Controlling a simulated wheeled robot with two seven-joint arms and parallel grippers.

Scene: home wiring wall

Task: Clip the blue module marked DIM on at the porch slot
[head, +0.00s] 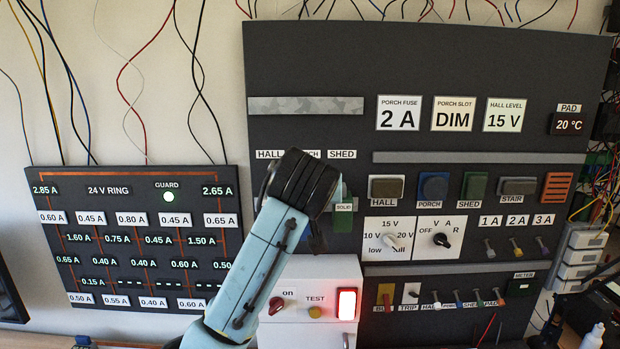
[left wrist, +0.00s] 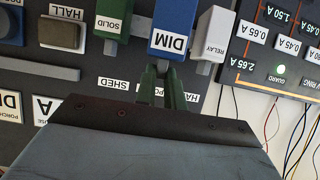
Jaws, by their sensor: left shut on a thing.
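The blue module marked DIM (left wrist: 172,30) is in the left wrist view, in line between two other modules. My left gripper (left wrist: 161,72) is shut on its near end. I cannot tell whether the module is off its holder. In the head view my left gripper (head: 312,185) hides most of the module. The slot labels HALL (head: 269,154), PORCH and SHED (head: 342,154) run along the panel under a bare grey rail (head: 305,100). The gripper partly covers the PORCH label (head: 314,154). My right gripper does not show.
A green SOLID module (head: 343,215) and a white RELAY module (left wrist: 212,35) flank DIM closely. Switch covers (head: 433,187) and two dials (head: 410,240) are to the right. A white test box (head: 310,290) with a lit red button stands below. The short rail is clear.

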